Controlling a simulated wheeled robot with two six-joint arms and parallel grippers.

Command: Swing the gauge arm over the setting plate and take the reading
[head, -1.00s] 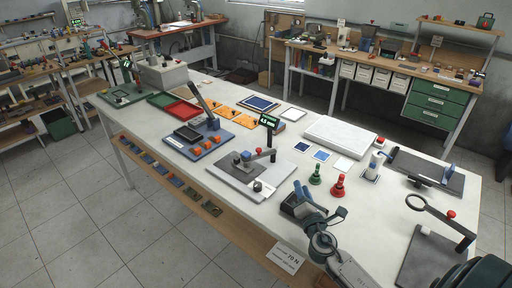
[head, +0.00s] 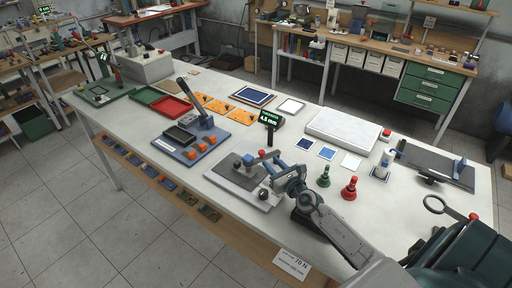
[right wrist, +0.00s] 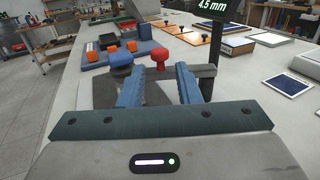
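The gauge stand has a grey base plate (head: 226,179) on the near side of the white bench. Its dark post carries a display (head: 271,118), which reads 4.5 mm in the right wrist view (right wrist: 211,6). The gauge arm (right wrist: 190,71) is a grey bar with a red knob (right wrist: 159,56). A dark blue round head (right wrist: 120,58) stands left of the knob. My right gripper (right wrist: 158,88) is open, its blue fingers either side of the knob in the picture but apparently short of it. In the head view my right gripper (head: 277,167) partly hides the stand. My left gripper is not in view.
A blue board with a lever and orange knobs (head: 190,142) stands left of the stand. Green (head: 323,178) and red (head: 350,189) handled pieces stand close to my right arm. Blue and white squares (head: 326,153) lie behind them. A white slab (head: 343,128) lies farther back.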

